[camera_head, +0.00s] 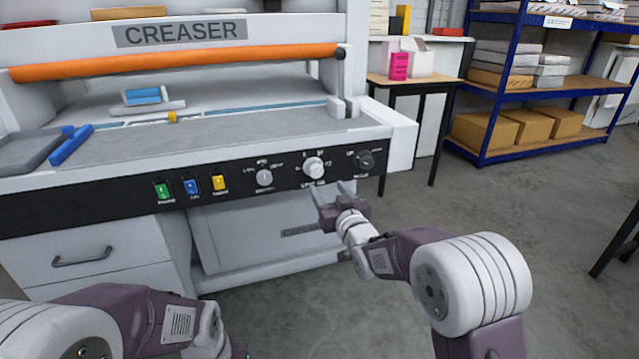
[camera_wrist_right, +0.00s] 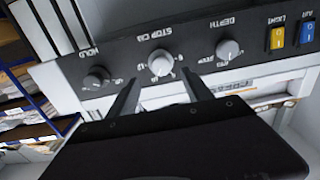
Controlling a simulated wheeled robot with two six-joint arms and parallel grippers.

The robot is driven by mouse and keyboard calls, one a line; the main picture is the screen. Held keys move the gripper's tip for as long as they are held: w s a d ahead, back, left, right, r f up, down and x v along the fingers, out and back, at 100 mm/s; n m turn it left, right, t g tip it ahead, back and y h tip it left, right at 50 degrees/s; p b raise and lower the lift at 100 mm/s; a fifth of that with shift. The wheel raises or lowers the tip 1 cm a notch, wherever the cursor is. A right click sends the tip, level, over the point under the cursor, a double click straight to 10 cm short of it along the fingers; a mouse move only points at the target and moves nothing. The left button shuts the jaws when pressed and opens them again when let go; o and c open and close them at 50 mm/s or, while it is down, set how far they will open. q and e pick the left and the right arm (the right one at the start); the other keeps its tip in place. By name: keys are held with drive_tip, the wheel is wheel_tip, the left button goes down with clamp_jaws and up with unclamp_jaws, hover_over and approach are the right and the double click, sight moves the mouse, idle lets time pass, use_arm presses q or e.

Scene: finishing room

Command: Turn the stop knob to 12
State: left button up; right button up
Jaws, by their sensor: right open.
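The stop knob (camera_head: 313,167) is a round white knob on the creaser's black front panel (camera_head: 118,200). In the right wrist view the knob (camera_wrist_right: 161,62) sits under the "STOP CM" label, with scale marks around it. I cannot read which number it points to. My right gripper (camera_head: 330,190) is open and empty, just in front of and below the knob. In the right wrist view the fingertips (camera_wrist_right: 161,80) lie either side of the knob's line, apart from it. My left arm shows at the bottom left, with its fingers out of frame.
The depth knob (camera_head: 264,177) and dark hold knob (camera_head: 364,160) flank the stop knob. Green, blue and yellow (camera_head: 219,183) switches sit farther left. A blue-handled tool (camera_head: 70,145) lies on the creaser bed. A small table (camera_head: 420,80) and blue shelving (camera_head: 500,90) stand behind right.

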sight(317, 173)
drive_tip(key=b+x, duration=0.1)
drive_tip(key=x, duration=0.8)
drive_tip(key=shift+b, duration=0.4)
clamp_jaws()
